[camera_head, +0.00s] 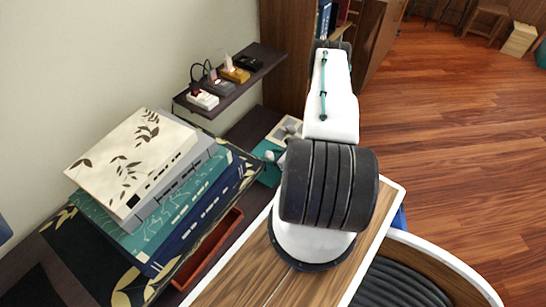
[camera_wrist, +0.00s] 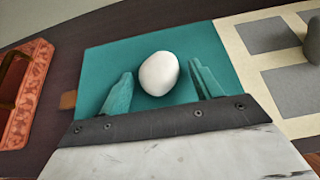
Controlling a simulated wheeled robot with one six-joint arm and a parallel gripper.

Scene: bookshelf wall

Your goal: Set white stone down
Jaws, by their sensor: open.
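The white stone (camera_wrist: 158,74) is smooth and egg-shaped. In the wrist view it rests on a flat teal sheet (camera_wrist: 100,62), between the two teal fingers of my gripper (camera_wrist: 161,69). The fingers are spread, with a visible gap on each side of the stone. In the head view the teal sheet (camera_head: 263,149) shows on the dark shelf, left of my arm. My arm largely hides the gripper there, and I cannot clearly tell the stone apart.
A cream board with grey squares (camera_wrist: 233,42) adjoins the teal sheet on the right, with a grey stone (camera_wrist: 313,42) at its edge. A red tray (camera_wrist: 38,95) lies left. In the head view, stacked books (camera_head: 130,165) stand left and a small upper shelf (camera_head: 262,66) holds small items.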

